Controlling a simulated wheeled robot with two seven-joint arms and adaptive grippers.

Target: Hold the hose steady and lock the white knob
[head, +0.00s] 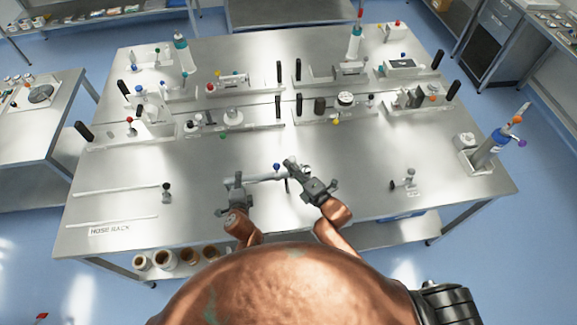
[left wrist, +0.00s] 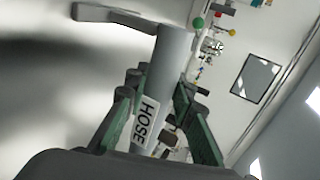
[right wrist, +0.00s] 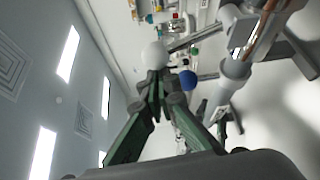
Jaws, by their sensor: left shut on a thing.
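The hose (head: 262,178) is a pale grey cylinder above the front middle of the table. My left gripper (head: 236,182) is shut around it. In the left wrist view the hose (left wrist: 170,60) runs between the fingers, with a white "HOSE" label (left wrist: 144,122) near the palm. The white knob (right wrist: 154,54) shows in the right wrist view, just beyond the fingertips of my right gripper (right wrist: 158,82). These fingertips are close together and overlap its lower edge; whether they touch it is unclear. A blue knob (right wrist: 188,80) sits beside them.
A steel table (head: 350,215) carries several fixtures with black handles along its back half. A hose rack (head: 110,229) is at the front left. A small fixture (head: 408,181) stands at the right, and a bottle with coloured knobs (head: 492,148) at the right edge. The front right is mostly clear.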

